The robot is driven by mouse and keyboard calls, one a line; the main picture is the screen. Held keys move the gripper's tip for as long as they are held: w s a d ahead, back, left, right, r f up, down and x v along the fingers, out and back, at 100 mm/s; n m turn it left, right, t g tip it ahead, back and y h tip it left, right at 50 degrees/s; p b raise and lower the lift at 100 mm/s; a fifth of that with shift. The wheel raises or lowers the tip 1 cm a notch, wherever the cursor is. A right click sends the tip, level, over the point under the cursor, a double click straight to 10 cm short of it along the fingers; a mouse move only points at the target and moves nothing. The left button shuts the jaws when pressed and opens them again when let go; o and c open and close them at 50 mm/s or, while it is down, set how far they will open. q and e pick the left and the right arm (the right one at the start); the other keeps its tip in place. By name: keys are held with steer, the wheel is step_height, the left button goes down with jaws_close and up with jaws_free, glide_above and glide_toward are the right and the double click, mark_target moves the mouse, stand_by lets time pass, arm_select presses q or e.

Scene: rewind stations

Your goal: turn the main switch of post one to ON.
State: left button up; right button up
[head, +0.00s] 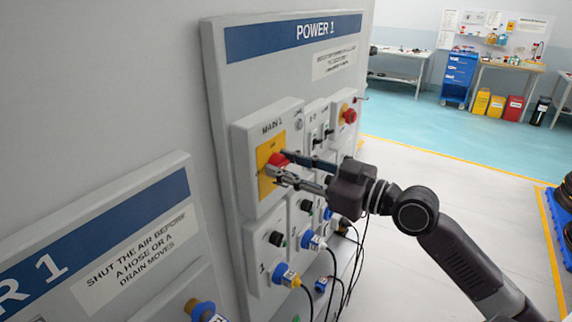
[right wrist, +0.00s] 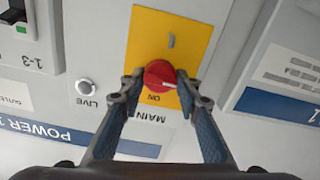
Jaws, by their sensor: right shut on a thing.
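The main switch is a red knob (head: 278,160) on a yellow plate (head: 264,178), on the box marked MAIN 1 under the POWER 1 sign. My right gripper (head: 279,168) is shut on this knob, one finger on each side. In the right wrist view the red knob (right wrist: 160,74) sits between the fingertips (right wrist: 160,88), on the yellow plate (right wrist: 180,32). The word ON shows upside down beside the knob. I cannot tell for sure where the knob points. The round LIVE lamp (right wrist: 86,88) looks pale. My left gripper is not in view.
Small breaker boxes (head: 317,127) and a red button (head: 349,115) on yellow sit right of the switch. Sockets with blue plugs (head: 285,275) and hanging black cables are below. Another signed panel (head: 110,250) stands at the left. The floor at right is mostly clear.

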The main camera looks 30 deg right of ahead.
steer(key=m+p, duration=0.2)
steer(key=m, duration=0.3)
steer(key=shift+r+m, duration=0.1)
steer(key=shift+m, duration=0.2)
steer(key=m+p, duration=0.2)
steer(key=m, duration=0.3)
steer(key=shift+d+p, duration=0.1)
steer(key=shift+p, duration=0.25)
steer(key=m, duration=0.3)
steer(key=shift+f+m+p, duration=0.15)
steer(key=shift+m, duration=0.8)
steer(key=shift+f+m+p, duration=0.1)
steer(key=shift+m+p, duration=0.05)
steer(key=shift+m, duration=0.8)
steer(key=o, duration=1.1)
steer(key=shift+o, duration=0.2)
steer(key=shift+w, duration=0.1)
steer(key=shift+f, duration=0.1)
